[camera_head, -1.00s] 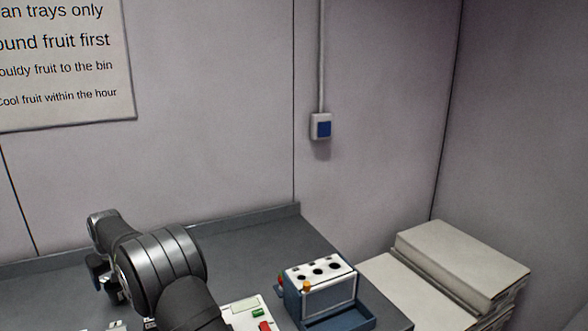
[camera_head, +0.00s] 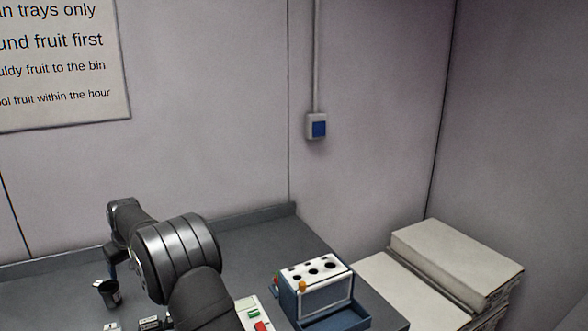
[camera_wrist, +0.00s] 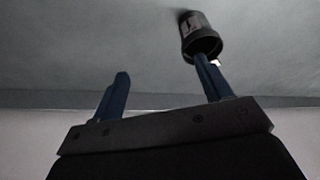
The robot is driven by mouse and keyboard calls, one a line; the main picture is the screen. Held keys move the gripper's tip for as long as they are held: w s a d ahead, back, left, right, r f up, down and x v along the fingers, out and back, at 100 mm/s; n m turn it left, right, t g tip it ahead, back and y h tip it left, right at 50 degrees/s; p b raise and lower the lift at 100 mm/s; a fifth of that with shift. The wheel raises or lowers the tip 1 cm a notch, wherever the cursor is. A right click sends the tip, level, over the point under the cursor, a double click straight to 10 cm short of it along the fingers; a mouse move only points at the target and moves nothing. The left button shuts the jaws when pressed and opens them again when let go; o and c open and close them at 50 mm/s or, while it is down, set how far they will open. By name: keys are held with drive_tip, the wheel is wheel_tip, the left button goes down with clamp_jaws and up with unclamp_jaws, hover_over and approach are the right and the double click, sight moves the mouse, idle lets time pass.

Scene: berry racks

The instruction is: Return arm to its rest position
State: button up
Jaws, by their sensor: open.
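My gripper (camera_wrist: 163,84) is open in the wrist view, with its two blue fingers apart and nothing between them. A dark cup (camera_wrist: 200,36) with a pale label stands beyond the right fingertip, which overlaps its rim in the picture; I cannot tell if they touch. In the head view the dark cup (camera_head: 109,293) stands on the grey bench (camera_head: 250,240) at the lower left. My gripper (camera_head: 112,266) is just above and behind it there, mostly hidden by my arm.
A blue rack (camera_head: 325,300) with a white holed top and an orange berry stands right of my arm. A white panel (camera_head: 250,312) with green and red parts lies between them. Pale stacked trays (camera_head: 455,258) are at the right. The bench behind my arm is clear.

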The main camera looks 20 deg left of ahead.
drive_tip(key=w+d+r+m+t+h, duration=0.1)
drive_tip(key=w+d+m, duration=0.2)
drive_tip(key=w+d, duration=0.95)
drive_tip(key=w+d+m+t, duration=0.1)
drive_tip(key=w+d+m, duration=0.2)
drive_tip(key=w+d, duration=1)
drive_tip(key=w+d+m+h, duration=0.1)
drive_tip(key=w+d+m, duration=0.1)
drive_tip(key=d, duration=1.4)
drive_tip(key=w+d+f+m+t+h, duration=0.1)
drive_tip(key=d+m, duration=0.3)
drive_tip(key=d, duration=1.2)
drive_tip(key=shift+w+d+f, duration=0.3)
drive_tip(key=shift+w+d, duration=0.05)
drive_tip(key=shift+w, duration=0.4)
drive_tip(key=shift+a, duration=0.1)
drive_tip(key=s+a+n, duration=0.1)
drive_tip(key=a+n, duration=0.1)
drive_tip(key=a, duration=0.8)
drive_tip(key=s+a+r+n+y, duration=0.1)
drive_tip(key=s+a, duration=0.1)
drive_tip(key=a, duration=0.8)
drive_tip(key=shift+n, duration=0.4)
drive_tip(key=shift+s+g, duration=0.1)
drive_tip(key=shift+g, duration=0.2)
